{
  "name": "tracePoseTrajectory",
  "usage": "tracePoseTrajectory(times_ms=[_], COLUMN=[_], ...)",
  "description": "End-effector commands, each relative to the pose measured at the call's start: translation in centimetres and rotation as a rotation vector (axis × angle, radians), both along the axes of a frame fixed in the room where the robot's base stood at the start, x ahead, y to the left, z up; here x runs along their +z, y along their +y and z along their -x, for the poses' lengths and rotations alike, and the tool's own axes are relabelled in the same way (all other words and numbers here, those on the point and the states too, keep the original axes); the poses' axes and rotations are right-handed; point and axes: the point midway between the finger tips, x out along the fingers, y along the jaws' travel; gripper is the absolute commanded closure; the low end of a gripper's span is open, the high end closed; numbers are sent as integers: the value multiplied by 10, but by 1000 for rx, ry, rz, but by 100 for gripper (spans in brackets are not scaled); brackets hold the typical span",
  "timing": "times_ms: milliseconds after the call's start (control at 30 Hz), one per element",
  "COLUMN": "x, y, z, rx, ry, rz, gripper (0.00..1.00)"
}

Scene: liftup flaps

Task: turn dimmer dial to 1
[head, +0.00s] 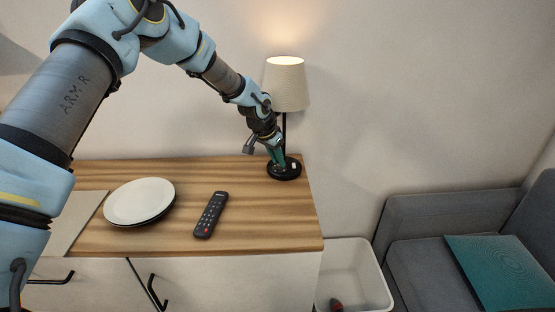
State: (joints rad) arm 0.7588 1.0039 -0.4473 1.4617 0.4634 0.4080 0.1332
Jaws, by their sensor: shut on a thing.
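A table lamp with a lit, ribbed cream shade (287,84) and a round black base (284,172) stands at the back right of the wooden cabinet top. My gripper (279,162) reaches down to the lamp base, its teal fingers at the front of the base. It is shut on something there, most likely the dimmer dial. The dial is hidden by the fingers, so its setting cannot be read. A small white mark shows on the base just right of the fingers.
A white plate (139,201) on a dark one and a black remote (211,215) lie on the wooden top (265,225). A white bin (371,277) and a grey sofa (405,232) with a teal cushion (497,268) stand to the right. The wall is close behind the lamp.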

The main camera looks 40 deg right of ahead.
Motion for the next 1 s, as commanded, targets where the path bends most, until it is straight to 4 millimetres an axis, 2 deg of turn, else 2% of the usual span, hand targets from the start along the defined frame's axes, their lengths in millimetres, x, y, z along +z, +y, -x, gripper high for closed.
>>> tracePoseTrajectory(times_ms=[33, 67, 300, 567, 667, 767, 1000], x=[0, 0, 0, 1, 8, 20, 64], y=[0, 0, 0, 0, 3, 8, 27], z=[0, 0, 0, 0, -1, 0, 1], rx=[0, 0, 1, 2, 3, 4, 3], ry=[0, 0, 0, 0, -1, -2, -2], rz=[1, 1, 1, 1, 2, 3, 3], gripper=[100, 72, 47, 47, 47, 47, 47])
